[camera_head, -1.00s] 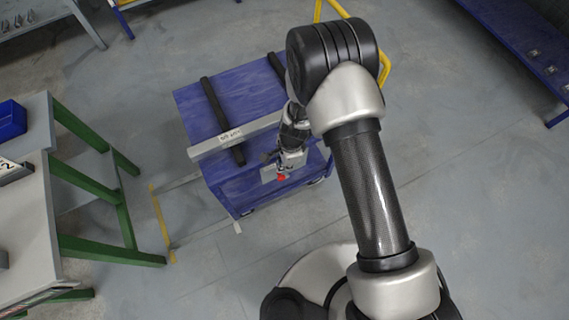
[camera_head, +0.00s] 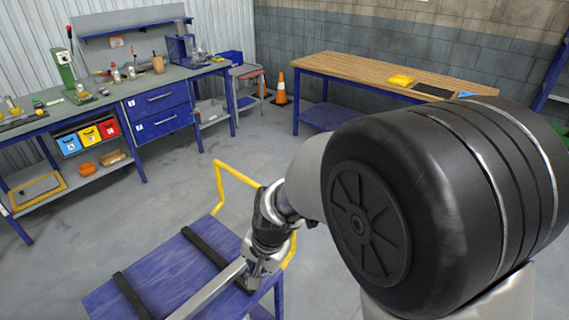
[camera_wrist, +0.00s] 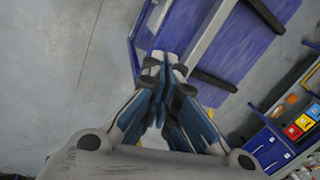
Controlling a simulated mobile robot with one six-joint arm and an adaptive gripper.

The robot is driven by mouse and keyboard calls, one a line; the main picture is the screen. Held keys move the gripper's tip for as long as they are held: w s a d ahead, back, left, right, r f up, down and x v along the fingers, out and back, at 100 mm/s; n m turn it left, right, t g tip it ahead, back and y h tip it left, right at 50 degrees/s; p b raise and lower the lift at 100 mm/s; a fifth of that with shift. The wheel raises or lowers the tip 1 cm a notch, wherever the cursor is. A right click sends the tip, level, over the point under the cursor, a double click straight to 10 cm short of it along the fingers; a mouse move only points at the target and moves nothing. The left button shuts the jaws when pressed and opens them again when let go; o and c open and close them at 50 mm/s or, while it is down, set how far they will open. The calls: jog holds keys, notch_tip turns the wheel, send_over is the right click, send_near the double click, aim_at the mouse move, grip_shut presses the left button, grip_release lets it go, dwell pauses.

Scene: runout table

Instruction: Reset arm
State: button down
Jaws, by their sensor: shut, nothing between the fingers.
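My gripper (camera_head: 256,268) is over the right part of a blue cart top (camera_head: 165,268), near a grey metal bar (camera_head: 208,290) that lies across two black strips. In the wrist view my gripper (camera_wrist: 163,62) has its fingers together with nothing between them. There the bar (camera_wrist: 210,32) runs just beyond the fingertips on the blue top. I cannot tell whether the fingertips touch the bar. My arm's large black joint hides much of the head view's right side.
The cart has a yellow handle (camera_head: 222,178). A tool bench (camera_head: 60,125) with coloured bins stands at the left back. A wooden-topped table (camera_head: 360,70) stands at the back right, and an orange cone (camera_head: 280,90) beside it. Open floor lies between.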

jog(key=s+d+r+n+t+h, duration=0.1)
jog(key=s+d+r+n, duration=0.1)
jog(key=s+d+r, duration=0.6)
jog(key=s+d+r+n+t+h, duration=0.1)
jog(key=s+d+r+n+t, duration=0.1)
jog(key=s+d+r, duration=0.7)
jog(key=d+n, duration=0.1)
jog(key=d, duration=0.2)
jog(key=shift+s+d+h, duration=0.2)
jog(key=shift+d+h, duration=0.1)
jog(key=shift+d, duration=0.05)
jog(key=shift+w, duration=0.1)
